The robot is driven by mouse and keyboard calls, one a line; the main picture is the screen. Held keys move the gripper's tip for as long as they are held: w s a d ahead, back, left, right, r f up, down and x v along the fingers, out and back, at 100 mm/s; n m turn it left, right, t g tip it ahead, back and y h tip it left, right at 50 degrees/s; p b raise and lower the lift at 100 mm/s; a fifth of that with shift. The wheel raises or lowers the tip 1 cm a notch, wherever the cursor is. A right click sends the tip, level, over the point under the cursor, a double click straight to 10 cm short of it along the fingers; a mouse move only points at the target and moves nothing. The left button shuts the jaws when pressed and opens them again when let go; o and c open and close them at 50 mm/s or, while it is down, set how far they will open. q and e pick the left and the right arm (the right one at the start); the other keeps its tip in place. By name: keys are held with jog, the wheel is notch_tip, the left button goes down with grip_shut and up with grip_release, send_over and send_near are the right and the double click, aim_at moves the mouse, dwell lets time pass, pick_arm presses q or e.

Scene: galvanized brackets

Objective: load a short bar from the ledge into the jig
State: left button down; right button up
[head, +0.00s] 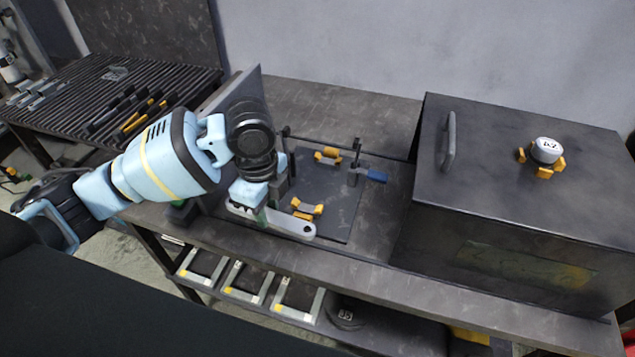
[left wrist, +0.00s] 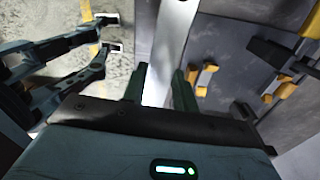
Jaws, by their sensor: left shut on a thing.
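My left gripper (head: 262,205) is shut on a pale metal bar (head: 292,224) with a rounded, holed end. The bar points right, along the front of the jig. In the left wrist view the bar (left wrist: 173,38) runs away between the fingers (left wrist: 160,88). The jig has a dark plate (head: 341,200) on the bench, a yellow rear block (head: 328,156), a yellow front block (head: 307,208) and a clamp with a blue handle (head: 374,176). The bar appears apart from both blocks; its height above the plate is unclear. My right gripper is out of view.
A large dark box (head: 520,170) with a handle and a white knob-like item (head: 546,150) stands right of the jig. An upright panel (head: 230,88) rises behind my left arm. A slatted rack (head: 75,90) with bars is at left. Pale frames (head: 247,280) lie below the bench.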

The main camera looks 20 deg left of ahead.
pick_arm(q)
jog(key=m, duration=0.2)
jog(key=w+m, duration=0.1)
jog(key=m, duration=0.5)
jog(key=shift+w+m+p, duration=0.3)
jog(key=shift+m+p, duration=0.1)
jog(key=m, duration=0.4)
jog(key=w+m, duration=0.1)
jog(key=m, duration=0.3)
jog(key=shift+w+a+f+p, duration=0.1)
jog(key=shift+a+f+p, duration=0.1)
jog(key=shift+p, duration=0.1)
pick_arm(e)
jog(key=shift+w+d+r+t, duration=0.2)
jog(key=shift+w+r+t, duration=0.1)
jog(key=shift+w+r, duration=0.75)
pick_arm(q)
jog(key=shift+w, duration=0.1)
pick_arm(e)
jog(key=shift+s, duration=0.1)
